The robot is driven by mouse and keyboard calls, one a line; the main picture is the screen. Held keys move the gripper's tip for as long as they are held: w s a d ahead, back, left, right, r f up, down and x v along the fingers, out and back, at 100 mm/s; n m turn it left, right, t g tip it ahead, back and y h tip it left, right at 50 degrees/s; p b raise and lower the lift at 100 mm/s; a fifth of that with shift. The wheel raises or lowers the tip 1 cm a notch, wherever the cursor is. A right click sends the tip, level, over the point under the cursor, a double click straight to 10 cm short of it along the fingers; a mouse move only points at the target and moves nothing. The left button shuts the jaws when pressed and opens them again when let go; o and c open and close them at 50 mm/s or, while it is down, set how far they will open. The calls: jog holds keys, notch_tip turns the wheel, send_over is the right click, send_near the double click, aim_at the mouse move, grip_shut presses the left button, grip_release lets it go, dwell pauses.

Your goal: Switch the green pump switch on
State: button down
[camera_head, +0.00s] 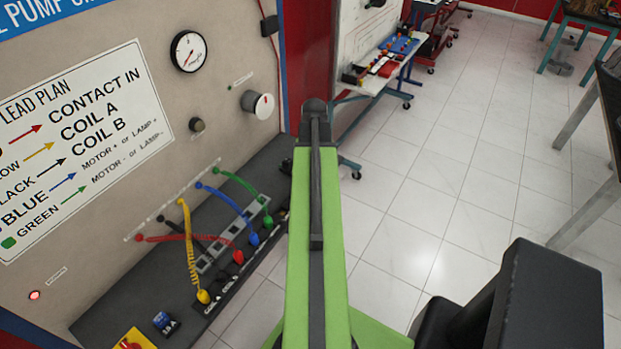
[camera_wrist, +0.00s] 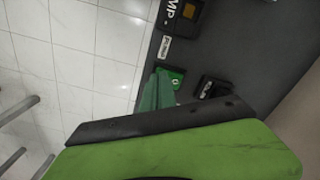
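The green pump switch (camera_wrist: 176,81) shows in the wrist view as a small green piece with a light round mark, on the dark shelf. A darker green, blurry shape (camera_wrist: 155,91) lies against its left side; I cannot tell what part it is. My gripper (camera_wrist: 155,122) fills the lower part of the wrist view as a green body with a black edge, just below the switch in the picture. It partly covers the switch area. Whether its fingers are apart or touch the switch does not show. In the head view my green arm reaches forward and I cannot make out the switch.
A dark shelf (camera_head: 120,305) runs along the trainer panel (camera_head: 150,75), with yellow (camera_head: 191,250), red, blue and green leads plugged in. A gauge (camera_head: 189,51) and a round knob (camera_head: 258,104) are on the panel. A black part (camera_wrist: 212,87) sits right of the switch. Tiled floor (camera_head: 440,200) is open at right.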

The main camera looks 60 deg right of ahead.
notch_tip(320, 180, up, 7)
jog(key=p, duration=0.7)
dwell(0.3)
jog(key=shift+f, duration=0.1)
